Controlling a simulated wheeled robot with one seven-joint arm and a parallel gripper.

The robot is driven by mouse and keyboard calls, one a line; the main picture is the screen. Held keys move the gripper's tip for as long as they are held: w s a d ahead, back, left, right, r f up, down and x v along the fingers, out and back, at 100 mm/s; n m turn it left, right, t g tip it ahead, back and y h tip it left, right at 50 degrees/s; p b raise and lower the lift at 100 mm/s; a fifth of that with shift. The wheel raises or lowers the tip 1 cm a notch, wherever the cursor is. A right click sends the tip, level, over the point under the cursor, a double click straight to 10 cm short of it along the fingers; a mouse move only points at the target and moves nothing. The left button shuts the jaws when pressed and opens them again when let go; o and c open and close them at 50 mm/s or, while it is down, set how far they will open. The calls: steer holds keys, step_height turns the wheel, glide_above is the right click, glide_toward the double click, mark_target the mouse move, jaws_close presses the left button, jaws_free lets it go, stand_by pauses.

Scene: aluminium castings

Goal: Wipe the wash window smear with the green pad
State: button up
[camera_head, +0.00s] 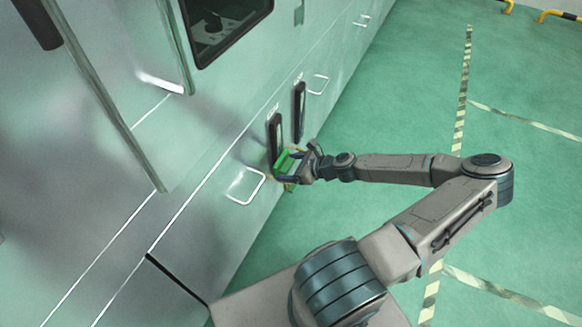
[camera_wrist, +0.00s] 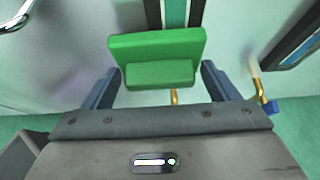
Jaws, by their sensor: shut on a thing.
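The green pad (camera_wrist: 156,45) is a bright green block with a smaller grip block. My gripper (camera_wrist: 161,80) is shut on that block, a finger on each side. In the head view the pad (camera_head: 283,162) shows at my gripper (camera_head: 292,165), close against the machine's side. A narrow dark-framed window (camera_head: 275,138) is just above the pad; its glass also shows behind the pad in the wrist view (camera_wrist: 175,14). I cannot tell whether the pad touches it. No smear can be made out; the pad hides part of the window.
A second narrow window (camera_head: 299,108) is farther along the machine. Wire handles (camera_head: 245,186) stick out from its panel. Green floor (camera_head: 400,100) is clear.

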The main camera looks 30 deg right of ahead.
mark_target(283, 162)
steer(key=shift+w+d+r+p, duration=0.6)
steer(key=shift+d+r+p, duration=0.15)
steer(key=shift+r+p, duration=0.1)
steer(key=shift+w+d+r+p, duration=0.6)
steer(key=shift+d+r+p, duration=0.15)
steer(key=shift+r, duration=0.05)
steer(key=shift+s+a+p, duration=0.4)
steer(key=shift+s+a, duration=0.25)
steer(key=shift+a, duration=0.2)
steer(key=shift+s+a+p, duration=0.4)
steer(key=shift+s+a, duration=0.2)
steer(key=shift+a, duration=0.25)
step_height(283, 162, up, 3)
steer(key=p, duration=0.3)
steer(key=shift+d+r, duration=0.1)
steer(key=shift+r, duration=0.05)
steer(key=w+d, duration=0.2)
steer(key=d, duration=0.1)
steer(key=shift+w+d, duration=0.15)
steer(key=shift+w, duration=0.1)
steer(key=s+d, duration=0.3)
steer(key=s, duration=0.1)
steer(key=shift+s+d, duration=0.35)
steer(key=shift+s, duration=0.05)
steer(key=shift+s+p, duration=0.1)
steer(key=shift+p, duration=0.2)
